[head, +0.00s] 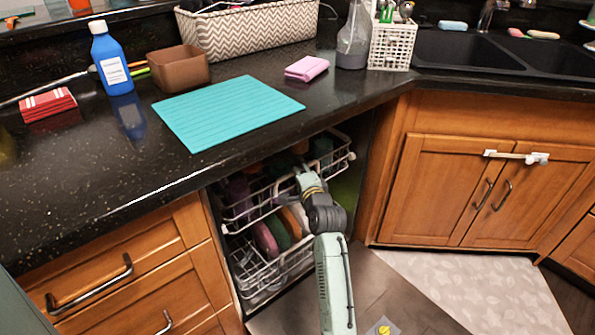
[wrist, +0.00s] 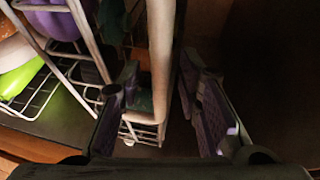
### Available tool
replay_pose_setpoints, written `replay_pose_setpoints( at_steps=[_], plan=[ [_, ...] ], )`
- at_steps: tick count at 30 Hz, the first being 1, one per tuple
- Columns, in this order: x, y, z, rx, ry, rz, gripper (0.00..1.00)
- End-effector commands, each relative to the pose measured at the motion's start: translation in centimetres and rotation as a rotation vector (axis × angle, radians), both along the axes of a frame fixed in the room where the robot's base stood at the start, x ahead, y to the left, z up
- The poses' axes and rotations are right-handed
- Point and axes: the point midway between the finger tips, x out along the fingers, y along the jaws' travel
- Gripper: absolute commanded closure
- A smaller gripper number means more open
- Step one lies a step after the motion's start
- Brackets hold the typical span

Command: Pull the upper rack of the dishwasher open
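The upper rack (head: 343,155) of the dishwasher is white wire and sits under the counter, holding purple, green and orange dishes. My gripper (head: 307,178) is at its front edge, right of the rack's middle, and hides part of it. In the wrist view a pale rack rail (wrist: 161,65) runs between the two fingers of my gripper (wrist: 165,105). The fingers stand apart with gaps beside the rail, so my gripper is open around it and not clamped. Exact fingertip contact is hard to tell in the dark.
The lower rack (head: 262,280) with dishes is below. The dark counter (head: 160,185) overhangs the racks and carries a teal mat (head: 228,112). Wooden drawers (head: 150,290) flank the left and a sink cabinet (head: 425,190) the right.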

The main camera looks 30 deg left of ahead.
Motion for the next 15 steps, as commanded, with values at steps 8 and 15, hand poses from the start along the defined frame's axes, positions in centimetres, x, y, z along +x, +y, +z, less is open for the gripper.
replay_pose_setpoints(
  at_steps=[8,15],
  plan=[
    [-0.02,-0.02,0.01,0.000,0.000,0.000,0.88],
    [-0.02,-0.02,0.01,0.000,0.000,0.000,1.00]
  ],
)
